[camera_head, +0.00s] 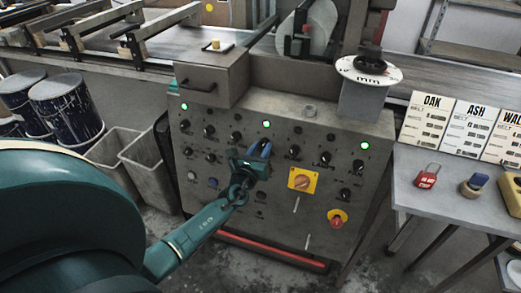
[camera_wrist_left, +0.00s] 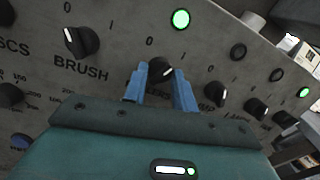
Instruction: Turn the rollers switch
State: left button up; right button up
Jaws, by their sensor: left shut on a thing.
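My left gripper (camera_head: 261,150) is at the front of the grey control panel (camera_head: 225,122). In the left wrist view its two blue fingers (camera_wrist_left: 160,92) are shut on a black rotary switch (camera_wrist_left: 161,68), one on each side. The label below this switch is mostly hidden by the fingers, so I cannot read it in full. Marks 0 and 1 stand above it, and a lit green lamp (camera_wrist_left: 181,18) is over it. In the head view the gripper hides the switch. My right gripper is not in view.
Close by are the BRUSH switch (camera_wrist_left: 82,41) and another knob (camera_wrist_left: 217,94). Lower on the panel are a yellow-backed rotary switch (camera_head: 302,180) and a red emergency button (camera_head: 337,220). A grey table (camera_head: 440,205) with a red padlock (camera_head: 428,176) stands at the right.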

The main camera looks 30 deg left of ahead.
pick_arm(q)
jog(key=shift+f+n, duration=0.1)
jog(key=shift+n, duration=0.2)
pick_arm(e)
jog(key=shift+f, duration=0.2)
pick_arm(q)
jog(key=shift+d+n+y+b, duration=0.1)
jog(key=shift+n+y+b, duration=0.2)
jog(key=shift+n+b, duration=0.65)
jog(key=n, duration=0.3)
jog(key=shift+n+y, duration=0.35)
jog(key=shift+y, duration=0.05)
jog(key=n+b, duration=0.1)
jog(key=n, duration=0.2)
jog(key=shift+d+g+y, duration=0.15)
jog(key=shift+g+y, duration=0.15)
jog(key=shift+g, duration=0.1)
jog(key=n, duration=0.3)
jog(key=shift+g, duration=0.3)
jog(key=shift+n, duration=0.5)
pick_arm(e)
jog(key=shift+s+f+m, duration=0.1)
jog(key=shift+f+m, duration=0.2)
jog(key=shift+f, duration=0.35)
pick_arm(q)
jog(key=shift+y, duration=0.3)
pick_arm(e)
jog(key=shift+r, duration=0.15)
pick_arm(q)
jog(key=o, duration=1)
